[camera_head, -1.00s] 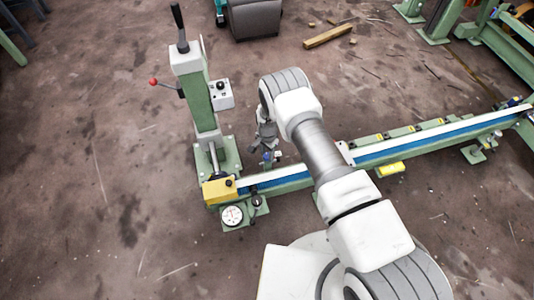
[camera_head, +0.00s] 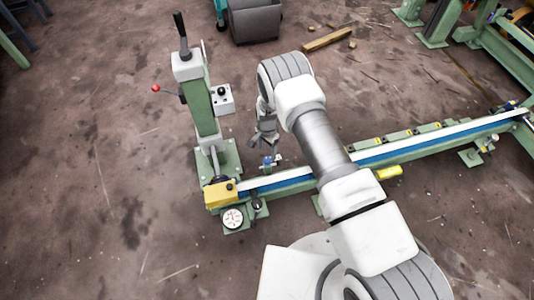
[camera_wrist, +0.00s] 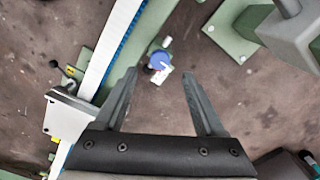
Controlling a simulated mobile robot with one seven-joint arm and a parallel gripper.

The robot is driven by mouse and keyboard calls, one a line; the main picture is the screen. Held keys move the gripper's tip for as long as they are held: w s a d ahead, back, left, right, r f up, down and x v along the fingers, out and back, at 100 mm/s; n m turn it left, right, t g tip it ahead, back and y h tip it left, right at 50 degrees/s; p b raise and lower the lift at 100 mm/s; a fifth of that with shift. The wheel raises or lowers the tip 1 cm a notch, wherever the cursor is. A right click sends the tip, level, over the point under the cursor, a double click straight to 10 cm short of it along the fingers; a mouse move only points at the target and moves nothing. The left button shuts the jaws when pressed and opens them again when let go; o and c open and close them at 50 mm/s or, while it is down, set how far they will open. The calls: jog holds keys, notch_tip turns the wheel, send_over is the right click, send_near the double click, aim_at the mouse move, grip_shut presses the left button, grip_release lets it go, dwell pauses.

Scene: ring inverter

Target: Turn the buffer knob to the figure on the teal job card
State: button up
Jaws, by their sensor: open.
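A small blue knob (camera_wrist: 160,60) with a white pointer or plate beside it shows in the wrist view, beyond my fingertips and between their lines. I take it for the buffer knob. It also shows in the head view as a small blue spot (camera_head: 267,161) beside the rail, just below my gripper (camera_head: 266,142). In the wrist view my gripper (camera_wrist: 160,74) is open, with nothing between its fingers. The knob's figures are too small to read. I cannot make out a teal job card in either view.
A green and white rail with a blue stripe (camera_head: 400,149) runs to the right. A green column with a lever (camera_head: 203,105) stands left of my gripper. A yellow block (camera_head: 219,195) and a round white dial (camera_head: 233,218) sit at the rail's near end. Floor at left is clear.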

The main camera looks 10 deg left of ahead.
notch_tip(320, 180, up, 11)
jog(key=p, duration=0.3)
dwell(0.4)
notch_tip(320, 180, up, 20)
jog(key=n+t, duration=0.1)
send_over(267, 160)
jog(key=w+d, duration=0.3)
jog(key=d, duration=0.2)
jog(key=s+d+r+n+t+y, duration=0.1)
jog(key=s+d+r, duration=0.15)
jog(key=r, duration=0.45)
jog(key=s+d+r+n, duration=0.15)
jog(key=d+r, duration=0.25)
jog(key=r, duration=0.4)
jog(key=s+d+r+n+t, duration=0.2)
jog(key=s+d+r, duration=0.5)
jog(key=s+r, duration=0.4)
jog(key=s+d+r+n+t+h, duration=0.1)
jog(key=s+d, duration=0.2)
jog(key=s, duration=0.4)
jog(key=s+d+r+n+t, duration=0.1)
jog(key=s+d+r, duration=0.15)
jog(key=s, duration=0.45)
notch_tip(267, 160, up, 21)
jog(key=p, duration=2.2)
jog(key=shift+w+r, duration=0.15)
